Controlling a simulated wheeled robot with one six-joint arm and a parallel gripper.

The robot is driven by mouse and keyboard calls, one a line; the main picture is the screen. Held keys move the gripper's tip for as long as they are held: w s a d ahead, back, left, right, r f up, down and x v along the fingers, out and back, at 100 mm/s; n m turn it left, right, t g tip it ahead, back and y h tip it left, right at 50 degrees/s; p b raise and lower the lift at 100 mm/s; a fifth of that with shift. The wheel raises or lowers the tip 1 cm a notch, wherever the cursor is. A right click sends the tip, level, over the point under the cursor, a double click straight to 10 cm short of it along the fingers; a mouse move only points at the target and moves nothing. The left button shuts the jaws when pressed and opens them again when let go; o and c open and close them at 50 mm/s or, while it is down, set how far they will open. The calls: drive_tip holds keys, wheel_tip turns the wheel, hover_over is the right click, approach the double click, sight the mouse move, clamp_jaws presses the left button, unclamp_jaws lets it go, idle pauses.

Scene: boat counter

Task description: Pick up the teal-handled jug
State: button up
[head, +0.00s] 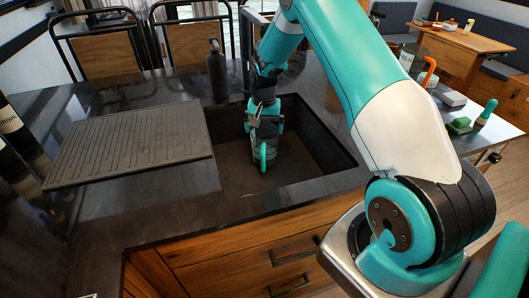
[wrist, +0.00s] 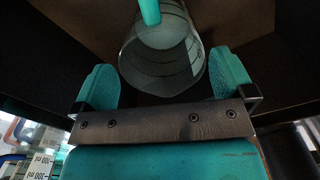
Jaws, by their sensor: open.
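The teal-handled jug stands in the dark sink, a clear vessel with dark markings. In the head view its teal handle (head: 263,156) faces the camera and my arm covers its upper part. In the wrist view the clear jug (wrist: 188,68) is at the top centre, with its teal handle (wrist: 149,12) at the top edge. My gripper (head: 264,121) is right above the jug in the sink. In the wrist view my gripper (wrist: 164,76) has its teal fingers spread, one on each side of the jug, with dark gaps between. I see no contact.
The dark sink (head: 322,160) has walls close around the jug and my gripper. A ribbed drainboard mat (head: 130,143) lies left on the counter. A dark bottle (head: 216,72) stands behind the sink's left corner.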

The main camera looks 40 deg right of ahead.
sight(264, 142)
drive_tip(key=f+p, duration=0.1)
drive_tip(key=f, duration=0.2)
drive_tip(key=f+p, duration=0.1)
drive_tip(key=f, duration=0.2)
drive_tip(key=shift+s+a+f, duration=0.1)
drive_tip(key=shift+s+f, duration=0.1)
drive_tip(key=shift+f, duration=0.1)
drive_tip(key=c, duration=0.9)
drive_tip(key=shift+r, duration=0.1)
